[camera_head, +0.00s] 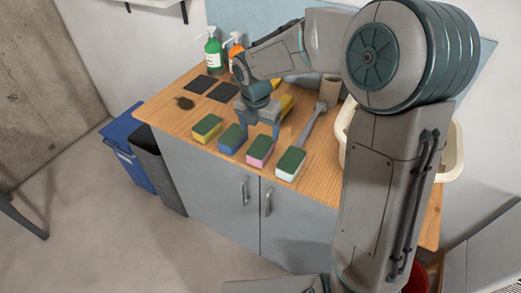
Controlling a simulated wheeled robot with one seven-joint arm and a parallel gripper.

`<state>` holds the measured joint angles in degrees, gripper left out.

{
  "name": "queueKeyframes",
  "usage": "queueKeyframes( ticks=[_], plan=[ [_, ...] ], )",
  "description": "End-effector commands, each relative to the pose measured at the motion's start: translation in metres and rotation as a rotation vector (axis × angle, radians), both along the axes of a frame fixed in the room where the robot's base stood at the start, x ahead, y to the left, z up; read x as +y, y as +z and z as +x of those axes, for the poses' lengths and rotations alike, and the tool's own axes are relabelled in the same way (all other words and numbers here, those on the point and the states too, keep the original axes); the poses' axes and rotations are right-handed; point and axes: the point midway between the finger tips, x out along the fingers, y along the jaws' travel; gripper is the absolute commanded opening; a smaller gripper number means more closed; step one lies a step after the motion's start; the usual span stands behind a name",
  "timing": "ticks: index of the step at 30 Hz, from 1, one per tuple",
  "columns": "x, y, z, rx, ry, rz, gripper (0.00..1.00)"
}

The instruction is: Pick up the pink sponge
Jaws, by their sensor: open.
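The pink sponge (258,160) lies on the wooden counter near its front edge, with its green scrubbing side up. It sits in a row of similar sponges, between a blue one (232,139) on its left and a white one (290,165) on its right. My gripper (259,130) points down, open and empty, with its two fingers apart. In the picture the fingers show just behind the pink sponge. I cannot tell how high they are above the counter or whether they touch anything.
A yellow sponge (207,128) ends the row at left. A grey brush-like tool (311,122) lies to the right, and a cream basin (446,163) stands farther right. Dark pads (222,92), a green bottle (213,53) and an orange bottle (235,48) are behind.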

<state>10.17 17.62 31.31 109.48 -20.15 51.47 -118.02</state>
Motion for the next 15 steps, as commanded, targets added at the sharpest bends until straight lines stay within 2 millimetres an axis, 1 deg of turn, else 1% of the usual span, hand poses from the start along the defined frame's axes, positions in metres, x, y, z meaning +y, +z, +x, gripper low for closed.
queueKeyframes(
  ticks=[1, 3, 6, 11, 15],
  plan=[
    [0.000, -0.011, 0.000, 0.005, 0.002, 0.001, 0.76],
    [-0.001, -0.021, 0.002, 0.004, 0.001, 0.000, 0.76],
    [-0.002, -0.031, 0.003, 0.002, 0.000, 0.000, 0.76],
    [-0.002, -0.041, 0.003, 0.001, -0.001, 0.001, 0.76],
    [-0.002, -0.062, 0.001, 0.004, 0.001, -0.001, 0.76]
  ],
)
